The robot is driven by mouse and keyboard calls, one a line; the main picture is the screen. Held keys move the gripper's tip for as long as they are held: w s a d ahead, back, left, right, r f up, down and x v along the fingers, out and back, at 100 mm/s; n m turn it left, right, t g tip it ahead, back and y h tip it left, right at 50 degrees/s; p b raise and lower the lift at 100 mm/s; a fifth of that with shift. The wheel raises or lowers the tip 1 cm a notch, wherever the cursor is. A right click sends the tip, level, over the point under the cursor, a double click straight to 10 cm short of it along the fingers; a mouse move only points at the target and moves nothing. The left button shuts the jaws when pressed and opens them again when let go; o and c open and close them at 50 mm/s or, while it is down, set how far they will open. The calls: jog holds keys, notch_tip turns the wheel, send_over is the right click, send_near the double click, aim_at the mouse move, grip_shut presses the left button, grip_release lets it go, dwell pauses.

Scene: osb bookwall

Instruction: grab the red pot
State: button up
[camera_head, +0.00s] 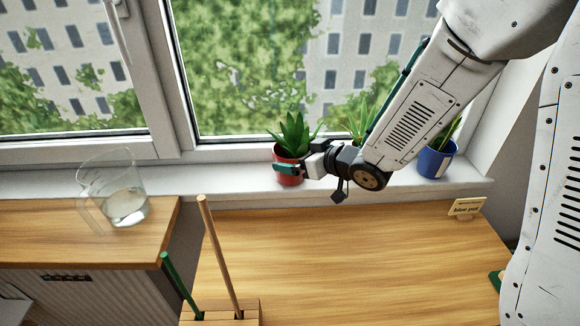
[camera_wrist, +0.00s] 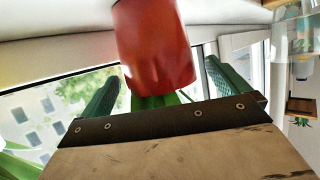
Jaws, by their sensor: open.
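The red pot (camera_head: 288,178) with a spiky green plant stands on the white windowsill, left of my arm in the head view. My gripper (camera_head: 287,169) is at the pot, its green fingers overlapping the pot's side in the picture. In the wrist view, the red pot (camera_wrist: 155,45) appears upside down, with its leaves pointing down the picture. It lies between the directions of my two open green fingers (camera_wrist: 157,88), with visible space on both sides. I cannot tell how deep the pot is between the fingertips. My gripper partly hides the pot in the head view.
A blue pot (camera_head: 436,162) stands farther right on the sill, and another plant (camera_head: 359,118) is partly behind my arm. A glass beaker (camera_head: 126,204) stands at left. A small sign (camera_head: 467,208) and a wooden holder (camera_head: 246,315) with sticks are on the table (camera_head: 350,260), whose middle is clear.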

aim_at(279, 153)
jog(key=x, duration=0.3)
jog(key=shift+w+a, duration=0.1)
jog(key=shift+w, duration=0.1)
jog(key=shift+c, duration=0.3)
jog(key=c, duration=1.2)
jog(key=shift+r, duration=0.1)
